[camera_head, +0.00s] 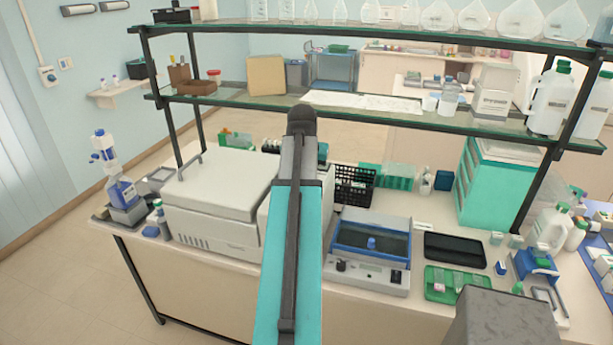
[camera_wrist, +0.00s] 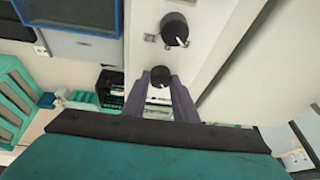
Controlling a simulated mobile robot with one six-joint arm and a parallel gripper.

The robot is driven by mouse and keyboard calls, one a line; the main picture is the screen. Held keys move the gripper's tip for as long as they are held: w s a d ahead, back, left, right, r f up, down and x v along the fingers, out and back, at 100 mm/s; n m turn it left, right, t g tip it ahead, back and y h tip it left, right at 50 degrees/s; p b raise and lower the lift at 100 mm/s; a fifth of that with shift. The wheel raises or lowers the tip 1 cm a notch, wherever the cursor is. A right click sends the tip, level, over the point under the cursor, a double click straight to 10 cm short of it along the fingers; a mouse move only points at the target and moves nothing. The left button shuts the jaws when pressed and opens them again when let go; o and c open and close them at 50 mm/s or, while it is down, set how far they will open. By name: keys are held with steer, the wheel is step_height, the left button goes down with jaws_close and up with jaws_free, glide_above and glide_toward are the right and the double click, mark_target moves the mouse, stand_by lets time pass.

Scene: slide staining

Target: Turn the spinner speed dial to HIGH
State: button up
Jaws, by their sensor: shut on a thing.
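Two black round dials show on a pale machine panel (camera_wrist: 143,41) in the wrist view. The upper dial (camera_wrist: 174,23) has small markings beside it and a pale pointer mark. The lower dial (camera_wrist: 160,75) sits between the tips of my gripper (camera_wrist: 161,79), which is shut on it. A pale mark shows on its near edge. I cannot read the labels, so I cannot tell which setting either dial is at. In the head view my arm covers part of a white machine (camera_head: 290,215); my fingertips and the dials are hidden there.
A large white lidded machine (camera_head: 215,195) stands left of my arm. A blue-and-grey device (camera_head: 367,270) and a black wire basket (camera_head: 353,190) stand to its right. A shelf (camera_head: 420,118) with bottles spans above the bench. A green tray (camera_head: 455,292) lies front right.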

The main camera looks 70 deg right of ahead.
steer(key=m, duration=0.1)
steer(key=m+g, duration=0.1)
steer(key=m, duration=0.1)
steer(key=m+g+b, duration=0.1)
steer(key=m, duration=0.1)
steer(key=shift+w, duration=0.3)
steer(key=m+g+b, duration=0.1)
steer(key=m, duration=0.2)
steer(key=shift+w+d, duration=0.15)
steer(key=m+b, duration=0.1)
steer(key=m, duration=0.1)
steer(key=m+g+y+b, duration=0.1)
steer(key=m, duration=0.1)
steer(key=shift+w+d+m+g, duration=0.1)
steer(key=shift+d+m+g, duration=0.05)
steer(key=shift+m+g, duration=0.15)
steer(key=shift+m+g+y+b, duration=0.3)
steer(key=shift+m+y+b, duration=0.3)
steer(key=shift+m, duration=0.9)
steer(key=o, duration=1)
steer(key=shift+o, duration=0.2)
